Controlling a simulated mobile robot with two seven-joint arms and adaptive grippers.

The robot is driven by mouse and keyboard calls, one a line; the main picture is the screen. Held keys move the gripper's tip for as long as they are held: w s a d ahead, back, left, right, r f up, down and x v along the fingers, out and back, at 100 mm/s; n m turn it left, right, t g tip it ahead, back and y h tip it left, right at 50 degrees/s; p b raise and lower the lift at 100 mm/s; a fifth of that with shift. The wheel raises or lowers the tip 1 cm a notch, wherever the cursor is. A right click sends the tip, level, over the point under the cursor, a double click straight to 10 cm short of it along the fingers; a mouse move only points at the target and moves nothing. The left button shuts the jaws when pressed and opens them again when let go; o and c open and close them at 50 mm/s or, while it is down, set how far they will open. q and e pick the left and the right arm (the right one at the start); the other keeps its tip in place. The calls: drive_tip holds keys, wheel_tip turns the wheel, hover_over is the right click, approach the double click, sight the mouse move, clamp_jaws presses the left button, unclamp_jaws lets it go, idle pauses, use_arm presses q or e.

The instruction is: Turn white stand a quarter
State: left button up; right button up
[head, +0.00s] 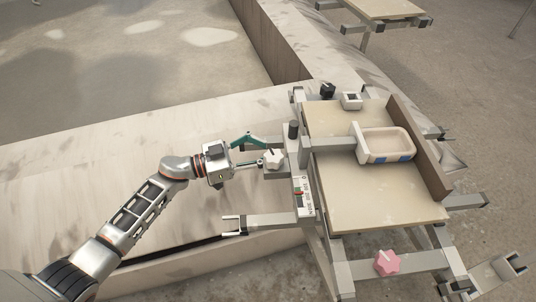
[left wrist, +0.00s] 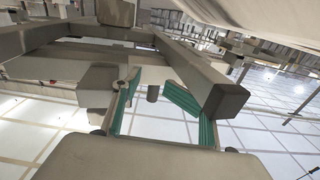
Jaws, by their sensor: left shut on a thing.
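A stand with a beige board (head: 385,203) and pale grey rails fills the right of the head view. A white star-shaped knob (head: 273,159) sits on its left side. My left gripper (head: 262,154) reaches in from the left with its teal fingers at this knob, shut on it. One finger looks bent above the knob. In the left wrist view the teal fingers (left wrist: 160,108) reach among grey beams, with a small grey cylinder (left wrist: 152,93) between them. The exact contact is hard to see. My right gripper is not in view.
A cream tray with blue patches (head: 385,143) sits on the board beside a brown upright edge (head: 418,148). A pink star knob (head: 387,262) is on the front rail. A forked bracket (head: 234,225) sticks out left below my gripper. A pale curved wall (head: 130,150) lies left.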

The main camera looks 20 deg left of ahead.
use_arm(q)
drive_tip(key=shift+o, duration=0.3)
drive_tip(key=shift+g, duration=0.3)
drive_tip(key=f, duration=0.1)
drive_tip(key=s+f, duration=0.1)
drive_tip(key=s+d+f, duration=0.1)
drive_tip(key=f, duration=0.1)
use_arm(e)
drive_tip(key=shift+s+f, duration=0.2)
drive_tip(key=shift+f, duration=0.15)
use_arm(q)
drive_tip(key=shift+d, duration=0.1)
clamp_jaws()
drive_tip(key=shift+c, duration=0.3)
unclamp_jaws()
drive_tip(key=shift+w, duration=0.1)
drive_tip(key=s+a+r+p, duration=0.1)
drive_tip(key=a+r, duration=0.1)
drive_tip(key=a, duration=0.7)
drive_tip(key=shift+s+r, duration=0.15)
drive_tip(key=shift+s, duration=0.25)
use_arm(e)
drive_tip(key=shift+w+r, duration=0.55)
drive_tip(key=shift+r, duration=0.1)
use_arm(q)
drive_tip(key=shift+a+r, duration=0.1)
